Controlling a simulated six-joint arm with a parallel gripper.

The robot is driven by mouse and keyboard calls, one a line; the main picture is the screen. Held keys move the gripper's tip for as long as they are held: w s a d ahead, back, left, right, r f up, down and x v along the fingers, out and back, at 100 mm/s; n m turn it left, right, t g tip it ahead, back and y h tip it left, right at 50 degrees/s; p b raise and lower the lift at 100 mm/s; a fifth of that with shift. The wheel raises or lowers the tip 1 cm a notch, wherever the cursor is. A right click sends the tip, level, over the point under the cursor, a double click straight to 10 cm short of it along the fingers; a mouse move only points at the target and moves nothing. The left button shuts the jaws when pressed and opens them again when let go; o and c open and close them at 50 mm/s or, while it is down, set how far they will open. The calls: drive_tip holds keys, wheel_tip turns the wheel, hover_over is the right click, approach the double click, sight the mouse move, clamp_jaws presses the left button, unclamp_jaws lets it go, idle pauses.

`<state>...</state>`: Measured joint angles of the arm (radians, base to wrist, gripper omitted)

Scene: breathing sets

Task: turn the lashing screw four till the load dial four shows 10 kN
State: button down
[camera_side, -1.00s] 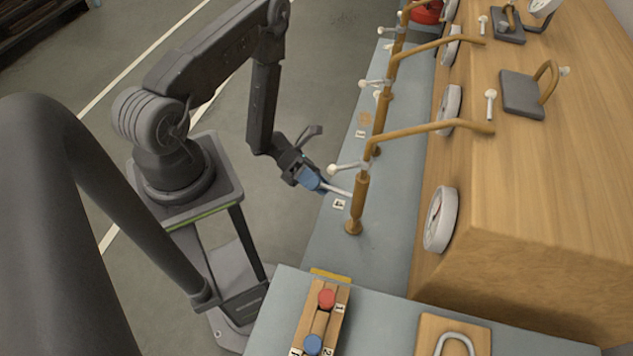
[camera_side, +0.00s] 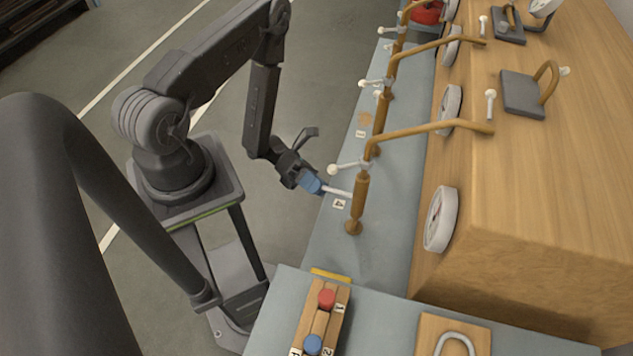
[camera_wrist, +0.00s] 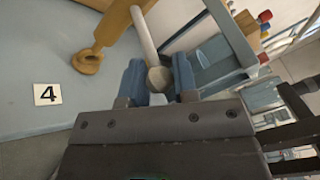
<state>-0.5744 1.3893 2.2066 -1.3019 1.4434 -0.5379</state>
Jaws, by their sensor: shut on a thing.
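Lashing screw four is an upright wooden-brown post (camera_side: 358,200) beside the tag marked 4 (camera_side: 339,204); the tag also shows in the wrist view (camera_wrist: 47,94). A pale handle bar with a ball end (camera_wrist: 160,78) sticks out from the screw. My gripper (camera_side: 322,187) is shut on this bar, its blue fingers (camera_wrist: 158,80) on either side of the ball. A brown rod runs from the post's top to the wooden crate (camera_side: 540,230). Load dial four is probably the nearest white dial (camera_side: 440,219) on the crate's side; its reading is too small to tell.
More brown screws with pale handles stand in a row behind, along the grey deck (camera_side: 325,245). A block with a red button (camera_side: 326,298) and a blue button (camera_side: 313,344) sits in front. Grey brackets (camera_side: 522,94) stand on the crate.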

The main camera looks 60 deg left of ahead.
drive_tip(key=shift+s+d+n+t, duration=0.25)
drive_tip(key=shift+n+t, duration=0.15)
drive_tip(key=shift+t, duration=0.2)
drive_tip(key=c, duration=0.9)
unclamp_jaws()
drive_tip(key=v, duration=1.2)
drive_tip(key=shift+r, duration=0.25)
